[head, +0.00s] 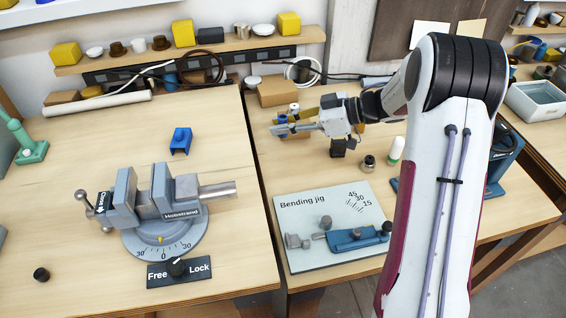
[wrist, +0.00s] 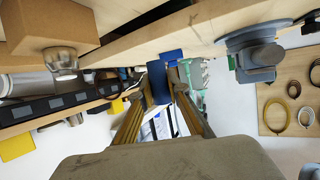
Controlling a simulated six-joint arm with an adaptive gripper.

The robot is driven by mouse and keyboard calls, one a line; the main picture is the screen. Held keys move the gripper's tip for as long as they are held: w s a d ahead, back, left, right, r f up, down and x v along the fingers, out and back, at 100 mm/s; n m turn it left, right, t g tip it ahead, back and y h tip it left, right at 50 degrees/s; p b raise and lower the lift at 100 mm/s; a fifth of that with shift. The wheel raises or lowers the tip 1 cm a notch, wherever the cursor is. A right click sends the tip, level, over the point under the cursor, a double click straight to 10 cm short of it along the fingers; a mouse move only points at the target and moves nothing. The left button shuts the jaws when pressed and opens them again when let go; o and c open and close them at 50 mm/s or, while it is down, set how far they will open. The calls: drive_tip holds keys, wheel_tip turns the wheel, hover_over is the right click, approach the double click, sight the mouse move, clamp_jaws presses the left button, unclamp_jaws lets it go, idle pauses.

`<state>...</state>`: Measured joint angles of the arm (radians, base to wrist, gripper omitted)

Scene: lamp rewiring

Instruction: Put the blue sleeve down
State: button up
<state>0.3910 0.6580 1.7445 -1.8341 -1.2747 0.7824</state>
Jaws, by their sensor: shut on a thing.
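My gripper (head: 284,127) reaches left over the back of the right bench, near the gap between the two benches. In the wrist view its two yellowish fingers (wrist: 162,104) are shut on the blue sleeve (wrist: 158,83). The sleeve sits between the fingertips and points away from the camera. In the head view the sleeve is too small and too mixed with the fingers to make out clearly. The gripper appears to be above the bench top, touching nothing else that I can see.
A blue U-shaped block (head: 180,141) lies on the left bench behind the grey vise (head: 160,205). The bending jig (head: 335,228) lies on the right bench. A cardboard box (head: 279,92), a dark fitting (head: 369,163) and a white-and-green bottle (head: 396,149) stand nearby. The left bench's back middle is clear.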

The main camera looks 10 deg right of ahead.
drive_tip(key=shift+s, duration=0.2)
hover_over(283, 163)
drive_tip(key=shift+f, duration=3.15)
drive_tip(key=shift+f, duration=1.9)
drive_tip(key=shift+s+f, duration=0.1)
drive_tip(key=shift+f, duration=0.35)
